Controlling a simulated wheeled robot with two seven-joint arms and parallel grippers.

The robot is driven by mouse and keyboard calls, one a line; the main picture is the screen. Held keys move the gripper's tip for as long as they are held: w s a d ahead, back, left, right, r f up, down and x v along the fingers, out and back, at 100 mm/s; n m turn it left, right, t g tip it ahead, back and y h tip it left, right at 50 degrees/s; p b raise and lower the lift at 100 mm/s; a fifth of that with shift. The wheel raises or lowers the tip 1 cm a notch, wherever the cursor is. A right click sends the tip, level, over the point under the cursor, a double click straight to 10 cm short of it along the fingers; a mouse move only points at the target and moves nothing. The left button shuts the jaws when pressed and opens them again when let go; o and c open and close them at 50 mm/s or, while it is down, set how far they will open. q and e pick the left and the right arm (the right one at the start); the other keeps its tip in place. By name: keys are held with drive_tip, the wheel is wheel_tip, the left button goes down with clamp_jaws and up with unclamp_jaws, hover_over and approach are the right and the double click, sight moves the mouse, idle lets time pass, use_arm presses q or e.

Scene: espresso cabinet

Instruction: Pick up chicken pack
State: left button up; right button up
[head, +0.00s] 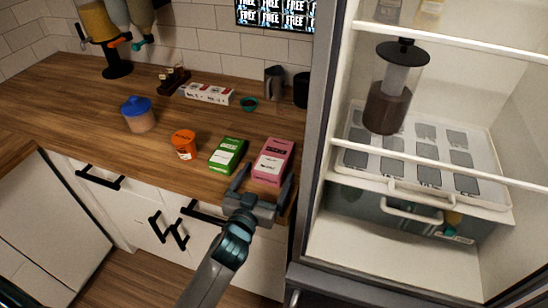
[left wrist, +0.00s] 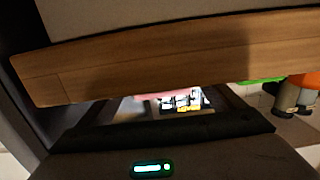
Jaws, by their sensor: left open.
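A pink box (head: 273,162) stands near the counter's front edge, close to the fridge. A green box (head: 227,155) is just left of it. Their labels are too small to read, so I cannot tell which is the chicken pack. My left gripper (head: 264,181) is open and empty at the counter's front edge, its fingers spread to either side of the pink box's near end. In the left wrist view, the wooden counter edge (left wrist: 150,62) crosses in front, and a sliver of pink (left wrist: 165,96) shows between the fingers. My right gripper is not in view.
An orange tub (head: 184,145) and a blue-lidded jar (head: 138,114) stand to the left on the wooden counter. A white carton (head: 207,94) and a dark green cup (head: 249,104) are farther back. The open fridge (head: 335,225) borders the right side, with a pitcher (head: 388,108) inside.

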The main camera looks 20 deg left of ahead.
sight(274, 160)
use_arm(q)
drive_tip(key=shift+w+f, duration=0.1)
drive_tip(key=shift+w, duration=0.8)
drive_tip(key=shift+w+p, duration=0.55)
drive_tip(key=shift+w, duration=0.05)
drive_tip(key=w+p, duration=0.1)
drive_tip(key=w, duration=0.2)
drive_tip(key=shift+w+f, duration=0.1)
drive_tip(key=shift+w, duration=0.4)
drive_tip(key=shift+c, duration=0.5)
drive_tip(key=c, duration=1.4)
drive_tip(key=shift+o, duration=0.2)
